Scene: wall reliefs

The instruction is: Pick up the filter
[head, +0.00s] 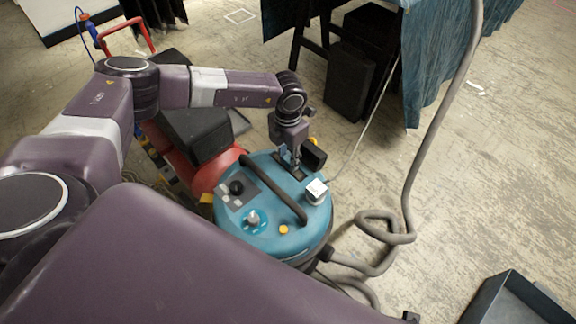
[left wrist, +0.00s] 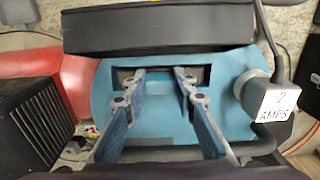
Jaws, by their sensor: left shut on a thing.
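A teal vacuum-like machine (head: 270,215) stands on the floor; its top also fills the left wrist view (left wrist: 225,115). A dark rectangular slot (left wrist: 205,72) is cut into this top. My left gripper (head: 295,164) reaches down into the slot. In the left wrist view its two fingertips (left wrist: 158,78) are inside the slot, spread apart and shut on the filter, which is mostly hidden in there; only a thin greyish-brown edge shows. A black block (head: 313,154) stands just beside the slot, and lies across the top of the left wrist view (left wrist: 158,27). My right gripper is out of view.
A black handle (head: 275,190) arches over the machine. A grey hose (head: 430,140) loops at right. A red machine (head: 210,170) adjoins at left. A draped table (head: 430,75) stands behind.

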